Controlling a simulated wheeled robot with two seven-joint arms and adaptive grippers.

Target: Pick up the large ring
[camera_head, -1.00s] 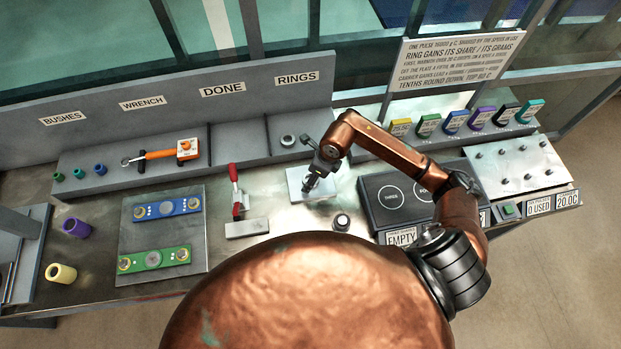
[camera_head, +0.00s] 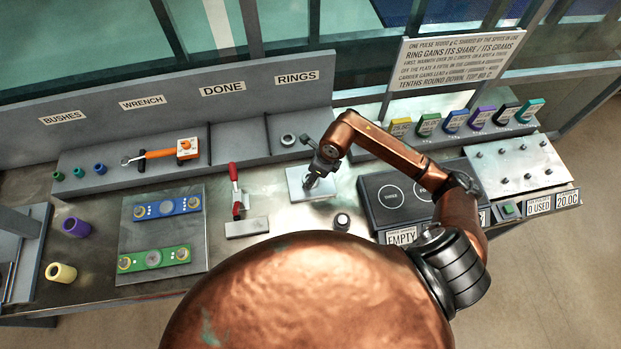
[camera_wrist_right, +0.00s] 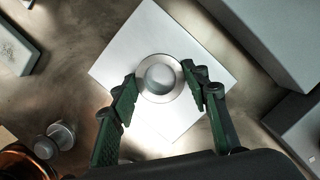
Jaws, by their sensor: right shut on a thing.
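A round metal ring with a wide pale rim and a grey round centre (camera_wrist_right: 159,78) is over the white square plate (camera_wrist_right: 205,78) in the right wrist view. My right gripper (camera_wrist_right: 161,88) is shut on this ring, one finger at each side of its rim. I cannot tell whether the ring touches the plate. In the head view my right gripper (camera_head: 314,181) is over the white plate (camera_head: 297,189) and hides the held ring. Another ring (camera_head: 288,140) lies on the shelf under the RINGS sign. My left gripper is not in view.
A small round metal piece (camera_head: 342,221) stands in front of the plate. A red-handled clamp (camera_head: 236,188) stands to the left and a dark heater box (camera_head: 372,208) to the right. The shelf's DONE section (camera_head: 238,144) looks empty.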

